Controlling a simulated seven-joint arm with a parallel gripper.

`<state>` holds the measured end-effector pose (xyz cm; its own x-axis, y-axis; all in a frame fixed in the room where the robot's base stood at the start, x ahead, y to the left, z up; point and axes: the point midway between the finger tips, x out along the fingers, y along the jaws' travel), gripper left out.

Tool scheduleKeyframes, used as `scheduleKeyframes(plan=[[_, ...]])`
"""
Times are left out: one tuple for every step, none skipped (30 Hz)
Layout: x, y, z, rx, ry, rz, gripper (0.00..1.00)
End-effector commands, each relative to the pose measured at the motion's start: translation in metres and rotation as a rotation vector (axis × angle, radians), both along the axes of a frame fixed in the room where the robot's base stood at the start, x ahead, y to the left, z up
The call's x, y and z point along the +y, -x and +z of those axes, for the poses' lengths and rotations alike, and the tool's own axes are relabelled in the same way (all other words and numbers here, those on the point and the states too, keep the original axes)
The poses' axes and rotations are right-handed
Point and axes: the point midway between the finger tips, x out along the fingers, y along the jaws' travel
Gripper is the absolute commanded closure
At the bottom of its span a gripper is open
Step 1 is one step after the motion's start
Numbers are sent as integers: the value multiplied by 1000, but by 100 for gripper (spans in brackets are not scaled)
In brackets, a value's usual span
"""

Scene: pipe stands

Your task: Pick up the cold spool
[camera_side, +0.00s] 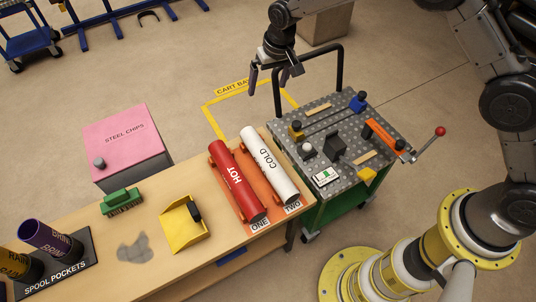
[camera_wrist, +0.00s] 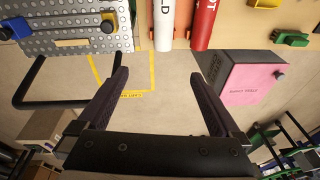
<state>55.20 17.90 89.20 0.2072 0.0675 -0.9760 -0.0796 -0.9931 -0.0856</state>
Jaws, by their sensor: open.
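The cold spool is a white pipe marked COLD (camera_side: 269,163) lying on an orange stand (camera_side: 262,216) on the wooden bench, in the place marked TWO. Its end also shows at the top of the wrist view (camera_wrist: 164,22). The red pipe marked HOT (camera_side: 238,180) lies beside it on the left, at ONE. It shows at the top of the wrist view too (camera_wrist: 203,22). My gripper (camera_side: 270,80) is open and empty. It hangs above the floor beyond the bench's far edge, apart from the white pipe. In the wrist view its two fingers (camera_wrist: 160,82) are spread wide.
A metal-topped cart (camera_side: 345,125) with a black handle and clamps stands right of the bench. A pink STEEL CHIPS box (camera_side: 125,135) stands to the left.

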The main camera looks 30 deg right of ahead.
Motion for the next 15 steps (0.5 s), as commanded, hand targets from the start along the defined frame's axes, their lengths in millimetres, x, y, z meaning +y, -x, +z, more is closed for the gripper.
scheduleKeyframes(plan=[[10,3,-34,42,14,18,0],[14,6,-50,61,21,26,0],[19,10,-69,86,30,37,0],[22,14,-83,104,36,45,0],[25,18,-95,122,43,52,0],[27,24,-110,144,51,59,0],[29,29,-120,159,58,64,0],[30,33,-128,173,63,69,0],[31,39,-137,188,69,75,0],[32,41,-141,196,73,79,0],[33,44,-146,202,75,82,0],[33,46,-150,208,78,85,0],[35,47,-154,210,79,88,0],[36,47,-156,209,78,89,0],[36,47,-161,209,78,90,0]])
